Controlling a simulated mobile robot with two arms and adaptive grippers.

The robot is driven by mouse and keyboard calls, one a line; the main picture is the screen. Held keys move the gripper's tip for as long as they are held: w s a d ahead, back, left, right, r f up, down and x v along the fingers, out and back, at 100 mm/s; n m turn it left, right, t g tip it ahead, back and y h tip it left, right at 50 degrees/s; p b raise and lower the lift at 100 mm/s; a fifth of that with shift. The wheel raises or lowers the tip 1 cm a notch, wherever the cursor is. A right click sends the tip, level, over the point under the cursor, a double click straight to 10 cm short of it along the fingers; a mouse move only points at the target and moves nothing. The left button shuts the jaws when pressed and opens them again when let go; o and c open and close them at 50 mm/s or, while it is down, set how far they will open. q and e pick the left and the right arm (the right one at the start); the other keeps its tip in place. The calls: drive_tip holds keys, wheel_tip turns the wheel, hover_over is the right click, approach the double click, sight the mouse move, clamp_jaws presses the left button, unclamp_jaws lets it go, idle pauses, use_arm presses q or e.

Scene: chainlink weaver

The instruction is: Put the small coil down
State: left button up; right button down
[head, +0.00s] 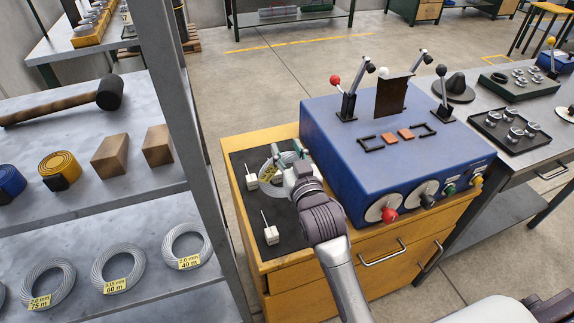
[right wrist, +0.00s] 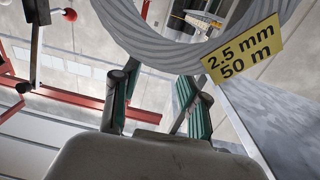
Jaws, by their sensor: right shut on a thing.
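The small coil (head: 263,168) is a grey wire ring with a yellow tag, over the far part of the black mat (head: 245,219) on the yellow cabinet. In the right wrist view the coil (right wrist: 165,48) is large at the top, its tag reading 2.5 mm, 50 m. My right gripper (head: 288,158) is shut on the coil beside the blue machine. Its green-padded fingers (right wrist: 158,100) show in the wrist view. I cannot tell whether the coil touches the mat. My left gripper is not in view.
The blue machine (head: 385,178) with levers borders the mat. A shelf (head: 75,239) at left holds several tagged coils, behind a grey post (head: 185,130).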

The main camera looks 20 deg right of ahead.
sight(288, 163)
drive_tip(key=shift+f, duration=1.9)
drive_tip(key=shift+f, duration=0.1)
drive_tip(key=c, duration=0.9)
unclamp_jaws()
drive_tip(key=shift+f, duration=0.2)
drive_tip(key=o, duration=0.3)
drive_tip(key=shift+r, duration=0.1)
